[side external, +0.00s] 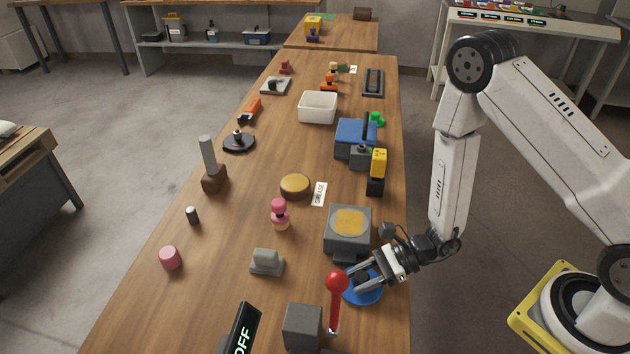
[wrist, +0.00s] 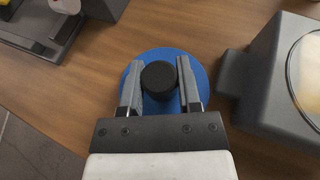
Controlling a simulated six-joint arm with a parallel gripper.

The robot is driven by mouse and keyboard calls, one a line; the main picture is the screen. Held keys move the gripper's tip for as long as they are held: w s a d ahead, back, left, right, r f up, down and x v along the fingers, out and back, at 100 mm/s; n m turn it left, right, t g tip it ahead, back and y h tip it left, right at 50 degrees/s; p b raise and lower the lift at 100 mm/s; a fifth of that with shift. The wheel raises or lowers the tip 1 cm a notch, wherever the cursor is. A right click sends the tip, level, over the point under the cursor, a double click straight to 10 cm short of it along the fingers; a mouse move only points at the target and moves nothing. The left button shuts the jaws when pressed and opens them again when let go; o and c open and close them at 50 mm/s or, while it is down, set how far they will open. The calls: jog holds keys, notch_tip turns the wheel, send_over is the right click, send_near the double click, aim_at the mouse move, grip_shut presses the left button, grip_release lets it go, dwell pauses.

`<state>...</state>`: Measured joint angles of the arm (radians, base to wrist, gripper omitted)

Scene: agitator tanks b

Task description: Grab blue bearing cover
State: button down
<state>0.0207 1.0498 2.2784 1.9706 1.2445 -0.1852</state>
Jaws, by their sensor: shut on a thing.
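The blue bearing cover (side external: 367,294) is a round blue disc on the wooden table, near its right edge in the side view. In the wrist view the blue cover (wrist: 154,56) has a black round knob (wrist: 159,78) at its middle. My gripper (side external: 356,277) reaches down over the cover from the right. In the wrist view my gripper (wrist: 157,80) has one finger on each side of the black knob, over the blue disc. It is shut on the knob. The cover looks flat on the table; I cannot tell whether it is lifted.
A grey box with a yellow round top (side external: 348,222) stands just behind the cover. A red-knobbed lever (side external: 337,283) stands close in front, beside a grey block (side external: 302,326). A grey handled block (side external: 266,263) lies to the left, with bare table between.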

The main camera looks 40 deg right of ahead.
aim_at(362, 276)
jog(key=shift+r, duration=4.85)
